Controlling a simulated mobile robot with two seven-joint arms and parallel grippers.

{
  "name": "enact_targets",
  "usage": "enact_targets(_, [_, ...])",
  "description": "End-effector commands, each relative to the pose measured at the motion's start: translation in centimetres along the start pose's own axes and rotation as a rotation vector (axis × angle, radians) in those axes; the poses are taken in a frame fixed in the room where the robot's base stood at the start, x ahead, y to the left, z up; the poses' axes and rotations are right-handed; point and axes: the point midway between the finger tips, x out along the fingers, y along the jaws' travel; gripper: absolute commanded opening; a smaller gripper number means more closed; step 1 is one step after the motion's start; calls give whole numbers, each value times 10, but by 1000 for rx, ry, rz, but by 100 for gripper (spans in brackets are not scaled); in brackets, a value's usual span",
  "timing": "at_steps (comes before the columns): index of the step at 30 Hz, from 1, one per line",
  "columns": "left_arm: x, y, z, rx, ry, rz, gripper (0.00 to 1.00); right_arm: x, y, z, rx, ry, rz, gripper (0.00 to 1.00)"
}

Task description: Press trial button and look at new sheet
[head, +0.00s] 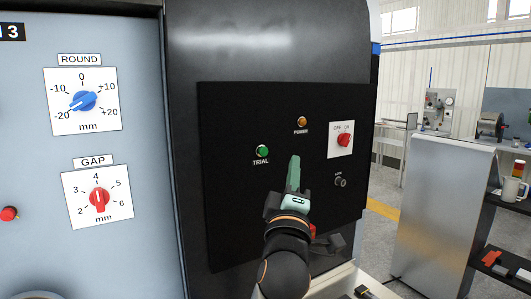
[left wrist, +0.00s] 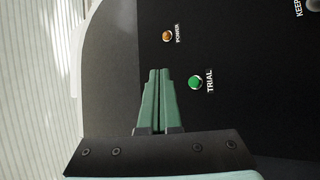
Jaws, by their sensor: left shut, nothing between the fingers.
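The green TRIAL button (head: 262,151) is on a black control panel (head: 225,200), left of my left gripper (head: 294,160) in the head view. My left gripper is shut and empty, with its green fingers pointing up toward the panel. In the left wrist view the TRIAL button (left wrist: 195,82) is just right of the fingertips of the left gripper (left wrist: 158,72). The fingertips look apart from the button. I see no printed sheet in either view. My right gripper is not in view.
The panel also has an orange POWER lamp (head: 302,122), a red OFF/ON switch (head: 344,140) and a key switch (head: 340,181). Blue ROUND (head: 84,101) and red GAP (head: 99,199) dials are at left. A grey cabinet (head: 440,215) and dark shelves stand at right.

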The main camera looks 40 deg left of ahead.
Motion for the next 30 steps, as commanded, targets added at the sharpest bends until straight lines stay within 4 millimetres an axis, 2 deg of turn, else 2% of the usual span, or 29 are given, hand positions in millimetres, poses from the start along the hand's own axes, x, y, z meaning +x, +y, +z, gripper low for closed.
enact_targets(13, [38,-27,-28,9,0,-2,0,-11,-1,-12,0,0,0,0])
enact_targets(18, [51,-38,-37,3,0,-2,0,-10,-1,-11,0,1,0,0])
enact_targets(30, [60,-44,-44,1,-1,0,0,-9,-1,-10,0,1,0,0])
